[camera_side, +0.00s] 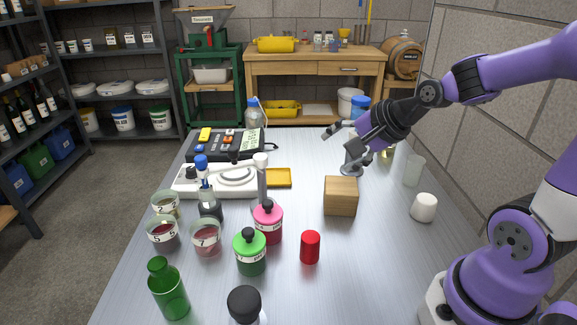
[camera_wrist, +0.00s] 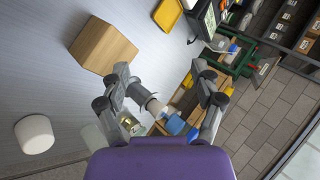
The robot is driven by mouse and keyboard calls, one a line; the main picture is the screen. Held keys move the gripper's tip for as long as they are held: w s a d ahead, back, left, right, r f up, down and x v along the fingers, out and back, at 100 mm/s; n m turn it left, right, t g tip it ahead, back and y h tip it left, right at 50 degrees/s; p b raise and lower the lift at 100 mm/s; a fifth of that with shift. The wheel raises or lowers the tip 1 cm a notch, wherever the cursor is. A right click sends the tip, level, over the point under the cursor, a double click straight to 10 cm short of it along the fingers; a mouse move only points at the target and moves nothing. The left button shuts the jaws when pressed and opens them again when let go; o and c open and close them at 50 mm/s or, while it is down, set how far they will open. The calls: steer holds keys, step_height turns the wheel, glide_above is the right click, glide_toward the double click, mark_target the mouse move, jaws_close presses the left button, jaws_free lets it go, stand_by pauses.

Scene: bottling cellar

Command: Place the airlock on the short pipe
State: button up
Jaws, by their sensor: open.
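My gripper (camera_side: 338,146) is open above the back right of the bench. A grey upright short pipe (camera_side: 352,166) with a round foot stands just below it, its upper part partly covered by a finger. In the wrist view a grey tubular piece with a pale end (camera_wrist: 148,99) shows near the left finger of my gripper (camera_wrist: 166,82). I cannot tell whether it touches the finger. I cannot pick out the airlock with certainty. A small brass-coloured piece (camera_wrist: 129,122) shows beside the left finger.
A wooden block (camera_side: 340,197) stands in front of the pipe. A red cylinder (camera_side: 310,247), a green bottle (camera_side: 250,253) and a scale (camera_side: 187,184) occupy the left and front.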

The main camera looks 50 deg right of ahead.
steer(key=s+a+r+n+g, duration=0.1)
steer(key=s+a+n, duration=0.2)
steer(key=n, duration=0.5)
steer(key=s+a+r+n+g, duration=0.2)
steer(key=s+a+n, duration=0.1)
steer(key=s+n, duration=0.3)
steer(key=n, duration=0.2)
steer(key=shift+s+a+r+n, duration=0.15)
steer(key=shift+s+a+n, duration=0.1)
steer(key=shift+n, duration=0.15)
